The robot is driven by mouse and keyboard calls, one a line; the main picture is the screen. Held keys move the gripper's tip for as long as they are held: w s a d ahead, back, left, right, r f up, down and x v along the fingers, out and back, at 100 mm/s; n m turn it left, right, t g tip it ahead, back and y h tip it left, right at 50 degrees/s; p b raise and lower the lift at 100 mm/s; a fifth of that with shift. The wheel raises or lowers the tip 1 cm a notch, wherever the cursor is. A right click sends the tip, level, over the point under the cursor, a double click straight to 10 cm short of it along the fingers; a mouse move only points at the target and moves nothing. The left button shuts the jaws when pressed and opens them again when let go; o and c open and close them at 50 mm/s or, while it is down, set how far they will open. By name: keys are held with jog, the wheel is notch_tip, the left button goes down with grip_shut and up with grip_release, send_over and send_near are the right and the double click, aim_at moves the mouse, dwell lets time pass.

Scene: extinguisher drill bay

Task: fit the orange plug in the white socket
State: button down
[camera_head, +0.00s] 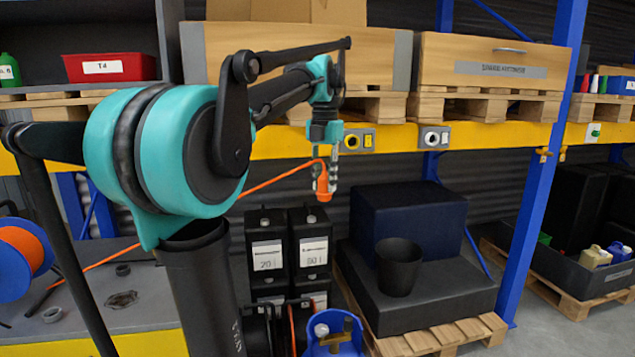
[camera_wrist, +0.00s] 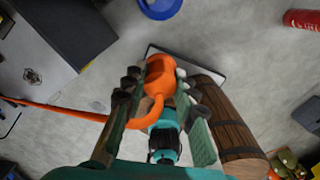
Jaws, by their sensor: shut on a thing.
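The orange plug (camera_head: 323,186) hangs between the fingers of my gripper (camera_head: 325,168), in front of the shelf rack and below its yellow beam. In the wrist view my gripper (camera_wrist: 160,90) is shut on the plug (camera_wrist: 160,70), with a finger on each side. The orange cable leaves the plug and runs off to the left. The white socket (camera_head: 432,138) sits on a grey plate on the yellow beam, to the right of my gripper and higher. The plug is apart from it. The wrist view does not show the socket.
A yellow socket (camera_head: 352,140) is on the beam just behind my wrist. Another fitting (camera_head: 594,132) is far right, past a blue post (camera_head: 545,170). Below stand black canisters (camera_head: 267,255) and a black bucket (camera_head: 398,268). Space in front of the white socket looks clear.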

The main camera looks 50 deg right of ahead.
jog(key=s+d, duration=0.3)
jog(key=d, duration=0.1)
jog(key=shift+d+r, duration=0.1)
jog(key=shift+r, duration=0.25)
jog(key=shift+d, duration=0.15)
dwell(0.4)
